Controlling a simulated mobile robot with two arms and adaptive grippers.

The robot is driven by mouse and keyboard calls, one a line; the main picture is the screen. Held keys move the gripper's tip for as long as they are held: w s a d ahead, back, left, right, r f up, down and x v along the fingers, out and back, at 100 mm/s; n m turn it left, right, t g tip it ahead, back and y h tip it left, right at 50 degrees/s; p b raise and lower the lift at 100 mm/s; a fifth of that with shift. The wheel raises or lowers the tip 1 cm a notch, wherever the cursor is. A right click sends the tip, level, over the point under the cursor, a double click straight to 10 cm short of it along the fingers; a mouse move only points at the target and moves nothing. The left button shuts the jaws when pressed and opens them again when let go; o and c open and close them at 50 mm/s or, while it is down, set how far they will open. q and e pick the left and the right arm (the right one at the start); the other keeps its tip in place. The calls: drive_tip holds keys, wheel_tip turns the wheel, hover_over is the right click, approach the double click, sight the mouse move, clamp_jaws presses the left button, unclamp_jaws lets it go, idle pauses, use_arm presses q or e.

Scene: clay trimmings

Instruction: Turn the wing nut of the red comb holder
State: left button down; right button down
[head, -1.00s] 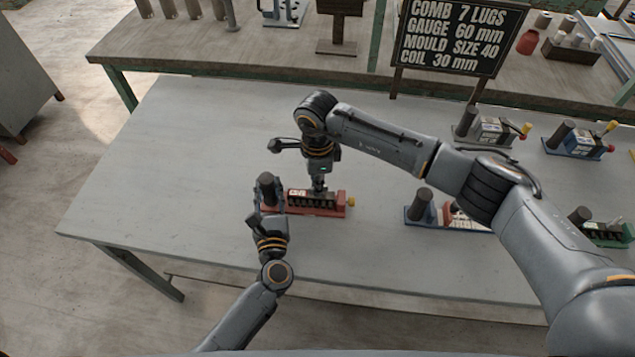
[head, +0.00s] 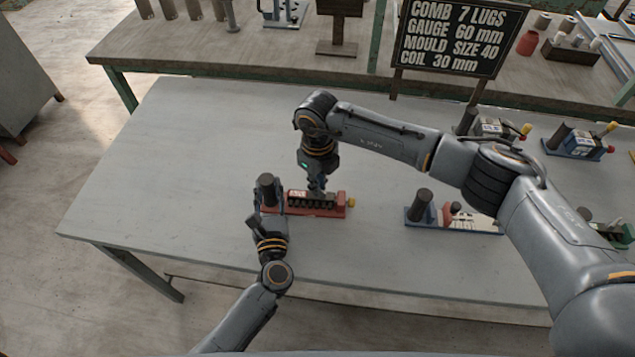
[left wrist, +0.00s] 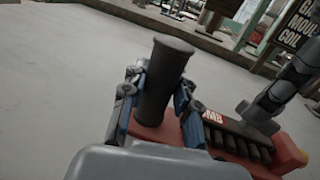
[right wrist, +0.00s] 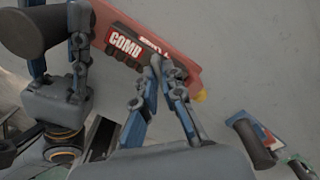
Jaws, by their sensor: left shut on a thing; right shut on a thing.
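The red comb holder (head: 341,210) lies on the grey table with a dark toothed comb (head: 300,199) on it. Its label reads COMB in the right wrist view (right wrist: 124,45). My left gripper (head: 266,203) is shut on the holder's dark post (left wrist: 163,80), with a blue-padded finger on either side in the left wrist view. My right gripper (head: 317,192) points down over the comb. Its fingertips (right wrist: 163,68) are close together on something small at the comb's edge. The wing nut is not distinctly visible; the fingers hide that spot.
A blue holder (head: 411,222) stands to the right on the same table, with more holders (head: 573,145) behind and a green one (head: 625,236) at the far right. A dark sign (head: 455,38) stands behind. The table's left part is clear.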

drive_tip(key=m, duration=0.3)
drive_tip(key=shift+m, duration=0.3)
drive_tip(key=shift+d+m, duration=0.1)
drive_tip(key=shift+m, duration=1.7)
drive_tip(key=c, duration=1.5)
unclamp_jaws()
drive_tip(key=shift+o, duration=0.2)
drive_tip(key=shift+r, duration=0.1)
wheel_tip(320, 180, up, 12)
